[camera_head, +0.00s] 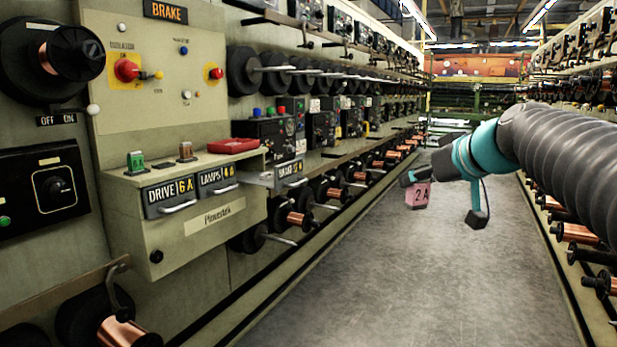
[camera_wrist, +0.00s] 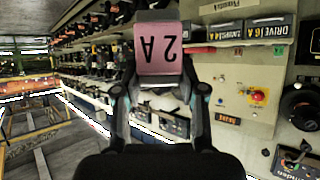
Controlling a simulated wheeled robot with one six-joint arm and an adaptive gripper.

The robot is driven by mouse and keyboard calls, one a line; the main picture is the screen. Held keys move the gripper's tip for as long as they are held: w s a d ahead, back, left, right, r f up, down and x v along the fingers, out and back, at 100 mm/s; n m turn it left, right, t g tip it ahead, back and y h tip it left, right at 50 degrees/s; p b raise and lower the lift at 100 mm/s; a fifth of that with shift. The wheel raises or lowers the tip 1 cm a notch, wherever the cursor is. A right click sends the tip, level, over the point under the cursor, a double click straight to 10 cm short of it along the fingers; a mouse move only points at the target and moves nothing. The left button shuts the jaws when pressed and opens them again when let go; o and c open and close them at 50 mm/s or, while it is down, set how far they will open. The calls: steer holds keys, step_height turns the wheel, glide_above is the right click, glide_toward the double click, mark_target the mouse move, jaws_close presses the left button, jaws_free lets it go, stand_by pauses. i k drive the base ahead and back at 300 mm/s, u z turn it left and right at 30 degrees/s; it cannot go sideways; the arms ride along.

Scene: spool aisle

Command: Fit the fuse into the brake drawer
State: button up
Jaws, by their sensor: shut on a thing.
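My gripper (camera_head: 414,180) is shut on a pink fuse (camera_head: 418,196) marked 2A and holds it in the air over the aisle. The fuse also shows upside down between the fingers in the wrist view (camera_wrist: 159,50). The brake drawer (camera_head: 289,171) is at the right end of the drawer row, left of my gripper and well apart from it. It looks pulled out from the cabinet; its inside is hard to make out. The drive drawer (camera_head: 168,197) and the lamps drawer (camera_head: 217,178) are beside it, with their fronts near the cabinet face.
A green fuse (camera_head: 135,161) and a brown fuse (camera_head: 186,152) stand on the cabinet ledge, near a red tray (camera_head: 233,145). Spools and handles (camera_head: 296,216) jut out below the drawers. The aisle floor (camera_head: 400,280) is clear.

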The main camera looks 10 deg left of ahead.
mark_target(268, 179)
steer(key=z, duration=0.35)
steer(key=i, duration=1.35)
steer(key=u, duration=0.85)
steer(key=i, duration=1.05)
steer(key=u, duration=0.85)
